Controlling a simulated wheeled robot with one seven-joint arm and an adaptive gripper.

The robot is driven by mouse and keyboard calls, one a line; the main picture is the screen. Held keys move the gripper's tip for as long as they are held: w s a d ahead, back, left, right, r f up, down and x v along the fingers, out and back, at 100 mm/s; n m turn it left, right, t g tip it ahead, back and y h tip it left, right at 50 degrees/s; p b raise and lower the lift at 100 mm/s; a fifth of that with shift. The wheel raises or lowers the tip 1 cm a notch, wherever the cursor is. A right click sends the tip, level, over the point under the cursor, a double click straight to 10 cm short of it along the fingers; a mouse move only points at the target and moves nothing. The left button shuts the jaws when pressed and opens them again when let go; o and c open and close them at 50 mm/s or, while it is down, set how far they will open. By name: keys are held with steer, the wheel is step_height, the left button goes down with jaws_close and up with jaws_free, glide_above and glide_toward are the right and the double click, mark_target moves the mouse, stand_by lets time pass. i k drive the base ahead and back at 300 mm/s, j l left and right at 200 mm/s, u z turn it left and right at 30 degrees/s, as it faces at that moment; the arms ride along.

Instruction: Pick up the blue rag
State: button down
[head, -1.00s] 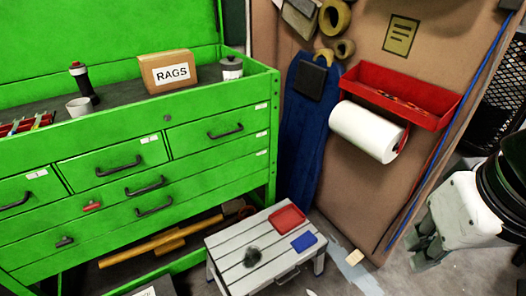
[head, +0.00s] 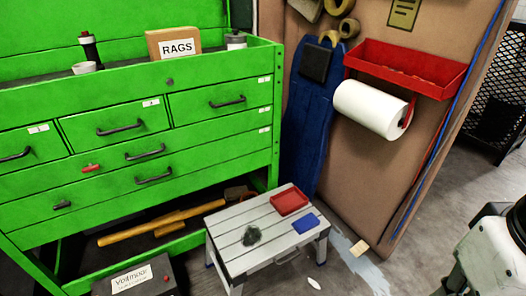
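A small flat blue piece (head: 305,223), which looks like the blue rag, lies on the right front part of a grey slatted step stool (head: 238,262). A red shallow tray or folded cloth (head: 289,201) lies just behind it. A dark green-grey crumpled clump (head: 251,235) lies to its left on the same top. My arm shows only in part at the lower right edge, well to the right of the stool. My gripper's fingers are out of the picture, and nothing touches the blue piece.
A green tool chest (head: 140,160) stands behind the stool at left, with a RAGS box (head: 174,46) on top. A brown board (head: 395,150) carries a paper roll (head: 371,109) and a red bin (head: 405,70). A labelled dark box (head: 140,280) sits at lower left. Floor right of the stool is mostly clear.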

mark_target(309, 221)
steer(key=i+j+u, duration=0.2)
steer(key=i, duration=0.2)
steer(key=i+j+u, duration=0.2)
steer(key=i, duration=0.2)
steer(key=l, duration=0.1)
